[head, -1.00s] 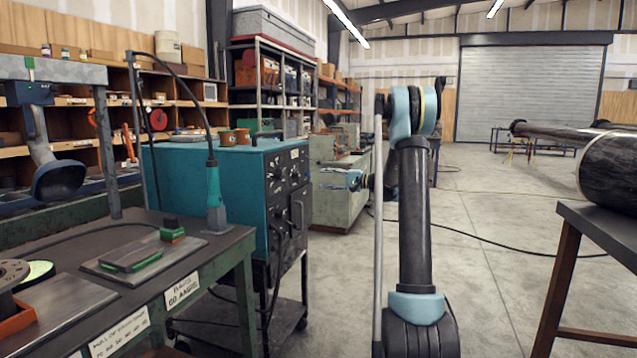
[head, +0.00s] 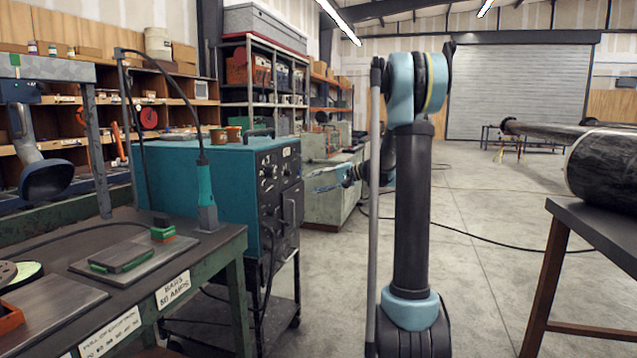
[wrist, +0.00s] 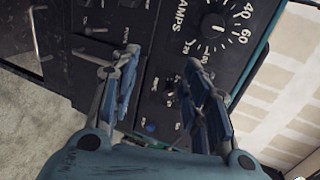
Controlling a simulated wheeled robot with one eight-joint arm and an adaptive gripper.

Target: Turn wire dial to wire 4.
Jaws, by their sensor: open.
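The teal welding machine (head: 185,185) stands left of centre in the head view, with a dark front panel (head: 282,215) carrying knobs. In the wrist view the panel is close and tilted. A large round AMPS dial (wrist: 213,26) with numbers such as 40 and 60 sits at the upper right. A smaller dark knob (wrist: 170,97) shows between the fingers; its label is too small to read, so I cannot tell whether it is the wire dial. My gripper (wrist: 162,62) is open and empty in front of the panel. In the head view my gripper (head: 328,178) is right of the panel.
A green-legged workbench (head: 210,255) with labels stands at the left front. A dark table (head: 600,235) bearing a large pipe (head: 605,165) is at the right. A metal handle (wrist: 36,35) shows on the panel's left.

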